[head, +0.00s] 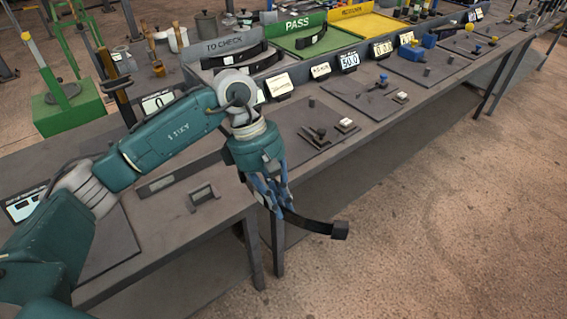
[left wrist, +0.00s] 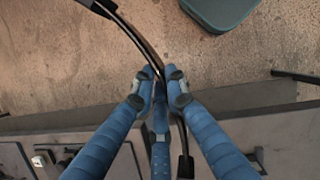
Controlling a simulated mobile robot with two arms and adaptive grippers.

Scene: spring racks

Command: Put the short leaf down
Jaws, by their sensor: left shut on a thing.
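The short leaf (head: 308,222) is a dark, curved strip with black blocks at its ends. My left gripper (head: 272,202) is shut on it and holds it in front of the bench's front edge, over the floor. In the left wrist view the leaf (left wrist: 133,33) runs between the fingertips of the left gripper (left wrist: 160,84), with the floor and bench edge beneath. In the head view part of the leaf is hidden by the fingers. My right gripper is in neither view.
A grey TO CHECK tray (head: 222,46) and a green PASS tray (head: 290,43) hold dark leaves; a yellow tray (head: 380,27) is beyond. The bench (head: 225,205) bears a metal bracket (head: 203,194), small tools (head: 318,133) and number cards. A green block (head: 68,112) stands left.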

